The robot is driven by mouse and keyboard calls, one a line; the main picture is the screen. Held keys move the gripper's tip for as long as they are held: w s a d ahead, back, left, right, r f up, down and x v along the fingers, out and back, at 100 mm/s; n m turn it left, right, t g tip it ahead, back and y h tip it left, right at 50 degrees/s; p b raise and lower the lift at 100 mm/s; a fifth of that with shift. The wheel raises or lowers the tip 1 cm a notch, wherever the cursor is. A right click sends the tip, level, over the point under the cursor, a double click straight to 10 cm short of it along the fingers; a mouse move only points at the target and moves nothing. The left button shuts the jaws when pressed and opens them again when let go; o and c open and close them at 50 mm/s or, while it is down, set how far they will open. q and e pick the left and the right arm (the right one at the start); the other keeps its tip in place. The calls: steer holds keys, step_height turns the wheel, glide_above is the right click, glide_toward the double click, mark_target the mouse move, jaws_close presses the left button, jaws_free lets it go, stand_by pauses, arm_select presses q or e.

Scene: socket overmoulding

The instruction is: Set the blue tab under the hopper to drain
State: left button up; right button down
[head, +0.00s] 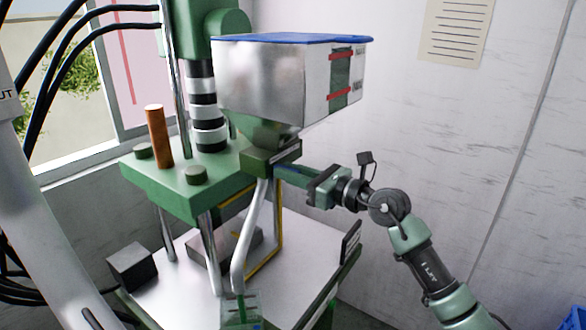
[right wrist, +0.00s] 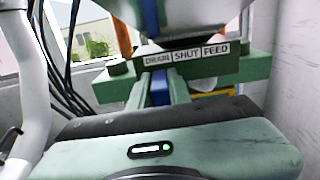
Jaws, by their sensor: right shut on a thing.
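The silver hopper (head: 262,82) with a blue lid stands on the green machine. Under it is a block with a label strip (right wrist: 187,54) reading DRAIN, SHUT, FEED from left to right in the right wrist view. The blue tab (right wrist: 160,86) sticks out below the strip, in line with the word DRAIN. My right gripper (right wrist: 160,88) is shut on the blue tab, with one green finger on each side. In the head view my right gripper (head: 287,173) reaches in from the right at the block, and the tab is mostly hidden between its fingers. My left gripper is not in view.
The green machine plate (head: 172,185) carries a copper-coloured post (head: 158,138). A dark box (head: 132,266) sits at the left of the table.

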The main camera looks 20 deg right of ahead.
steer(key=shift+s+a+f, duration=0.1)
steer(key=shift+f, duration=0.1)
steer(key=c, duration=1.4)
jaws_free()
steer(key=shift+a, duration=0.15)
steer(key=shift+o, duration=0.4)
steer(key=shift+s+a+r, duration=0.1)
steer(key=shift+r, duration=0.05)
steer(key=shift+d, duration=0.25)
steer(key=shift+s+d, duration=0.1)
steer(key=shift+d, duration=0.1)
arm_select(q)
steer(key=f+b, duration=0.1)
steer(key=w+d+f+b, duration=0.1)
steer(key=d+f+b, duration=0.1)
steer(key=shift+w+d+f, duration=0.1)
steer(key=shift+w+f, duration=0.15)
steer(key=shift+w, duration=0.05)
arm_select(e)
steer(key=v, duration=0.7)
steer(key=shift+s, duration=0.2)
